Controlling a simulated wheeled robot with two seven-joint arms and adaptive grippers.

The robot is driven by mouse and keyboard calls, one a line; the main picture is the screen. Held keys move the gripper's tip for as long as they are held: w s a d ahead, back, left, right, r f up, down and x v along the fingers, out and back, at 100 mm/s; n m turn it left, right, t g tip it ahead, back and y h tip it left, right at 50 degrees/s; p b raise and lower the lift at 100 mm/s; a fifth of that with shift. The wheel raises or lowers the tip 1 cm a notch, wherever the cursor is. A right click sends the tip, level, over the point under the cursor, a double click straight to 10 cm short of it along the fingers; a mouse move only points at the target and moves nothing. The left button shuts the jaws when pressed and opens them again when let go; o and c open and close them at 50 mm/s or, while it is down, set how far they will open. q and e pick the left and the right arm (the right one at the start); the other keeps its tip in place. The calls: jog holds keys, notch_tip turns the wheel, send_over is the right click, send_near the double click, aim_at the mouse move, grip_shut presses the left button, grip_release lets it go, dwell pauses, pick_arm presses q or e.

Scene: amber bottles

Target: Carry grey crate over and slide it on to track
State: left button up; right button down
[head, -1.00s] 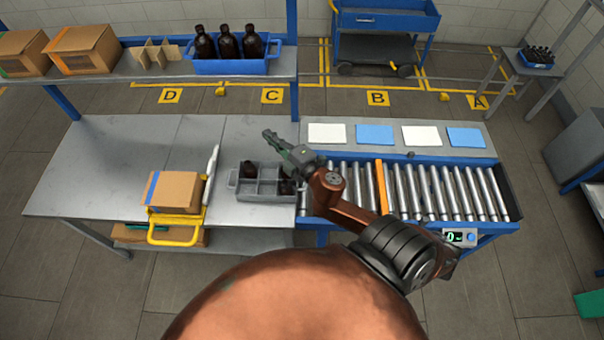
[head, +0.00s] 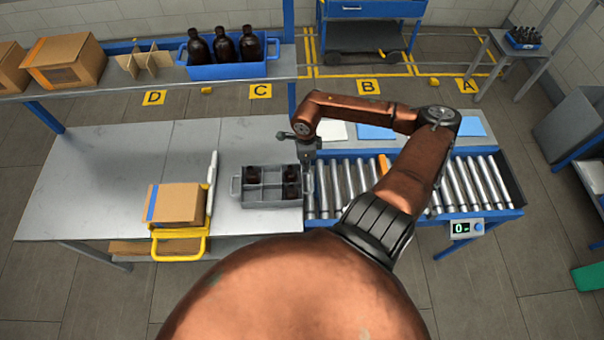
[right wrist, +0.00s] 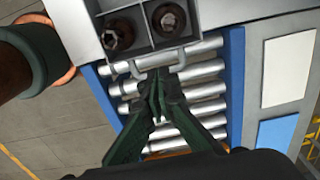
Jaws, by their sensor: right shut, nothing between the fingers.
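The grey crate (head: 270,203) stands on the bench at its right end, against the roller track (head: 338,190). It is divided into compartments and holds 3 dark bottles, with some compartments empty. Two bottles and the crate's handle (right wrist: 150,58) show in the right wrist view. My right gripper (head: 307,178) points down at the crate's right end, above the start of the rollers. In the right wrist view its fingers (right wrist: 157,76) are shut and empty, close to the handle; I cannot tell if they touch it. My left gripper is not in view.
A cardboard box (head: 175,203) sits by a yellow frame (head: 180,245) left of the crate. An orange bar (head: 383,163) crosses the rollers. A shelf behind holds a blue crate of bottles (head: 228,70) and cardboard boxes. The bench's left part is clear.

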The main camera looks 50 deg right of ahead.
jog(key=f, duration=0.2)
jog(key=f+p, duration=0.1)
jog(key=f, duration=0.5)
jog(key=shift+s+d+p, duration=0.1)
jog(key=shift+s+p, duration=0.15)
jog(key=shift+p, duration=0.05)
jog(key=shift+f, duration=0.8)
